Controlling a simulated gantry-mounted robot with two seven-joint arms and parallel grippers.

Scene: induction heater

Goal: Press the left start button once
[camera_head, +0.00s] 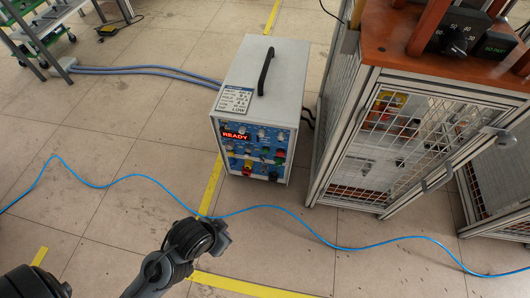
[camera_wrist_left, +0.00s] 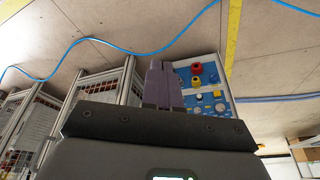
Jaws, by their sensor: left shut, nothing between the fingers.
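The induction heater is a light grey box (camera_head: 262,75) with a black top handle, standing on the floor. Its blue front panel (camera_head: 256,148) has a red READY display (camera_head: 236,134) and several small coloured buttons and knobs. Which one is the left start button is too small to tell. The panel also shows in the left wrist view (camera_wrist_left: 207,101), with a red knob (camera_wrist_left: 197,69) just right of the fingers. My left gripper (camera_wrist_left: 162,65) is shut and empty, its fingers overlapping the panel's edge in that view. Contact is not visible. In the head view my left arm is below the heater.
A wire-mesh cabinet with a wooden top (camera_head: 387,38) stands right of the heater. A blue cable (camera_head: 130,178) crosses the floor in front. Grey hoses (camera_head: 140,69) run from the heater to the left. The floor left of the heater is mostly clear.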

